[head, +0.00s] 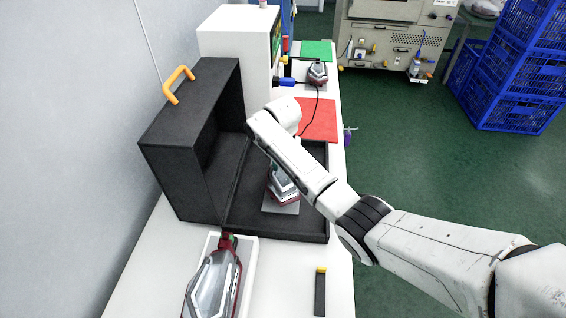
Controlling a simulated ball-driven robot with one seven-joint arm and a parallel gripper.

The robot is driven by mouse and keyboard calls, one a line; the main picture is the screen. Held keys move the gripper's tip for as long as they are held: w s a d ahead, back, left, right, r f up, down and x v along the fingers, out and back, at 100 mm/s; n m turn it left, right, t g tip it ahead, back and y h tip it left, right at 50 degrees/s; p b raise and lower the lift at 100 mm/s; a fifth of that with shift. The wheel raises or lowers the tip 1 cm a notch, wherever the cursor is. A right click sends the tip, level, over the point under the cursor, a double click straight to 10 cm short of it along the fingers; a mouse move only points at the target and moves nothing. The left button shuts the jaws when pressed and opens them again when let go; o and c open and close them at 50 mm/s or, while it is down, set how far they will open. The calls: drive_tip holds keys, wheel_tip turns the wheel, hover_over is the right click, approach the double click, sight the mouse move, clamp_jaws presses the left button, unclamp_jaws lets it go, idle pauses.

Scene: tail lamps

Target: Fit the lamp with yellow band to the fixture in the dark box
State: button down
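The dark box (190,150) stands open on the white table, its orange handle on top and a low tray section on its right. In that section a grey and red lamp (284,190) sits at or just above a light grey plate (280,209), seemingly the fixture. I cannot tell whether it is seated, and no yellow band shows on it. The end of my arm (283,115) is over the box. My gripper's fingers are hidden behind the arm, so their state and any grip on the lamp cannot be seen.
Another lamp (214,285) lies in a white tray (248,270) in front. A dark strip with a yellow end (320,293) lies near it. Behind the box are a red mat (318,120), a cabled lamp (317,72), a green mat (316,50) and a white machine (235,65).

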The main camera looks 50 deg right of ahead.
drive_tip(key=shift+f, duration=0.45)
drive_tip(key=c, duration=0.7)
unclamp_jaws()
drive_tip(key=shift+o, duration=0.2)
wheel_tip(320, 180, up, 11)
drive_tip(key=b, duration=0.1)
drive_tip(key=shift+s+a, duration=0.4)
drive_tip(key=shift+a, duration=0.05)
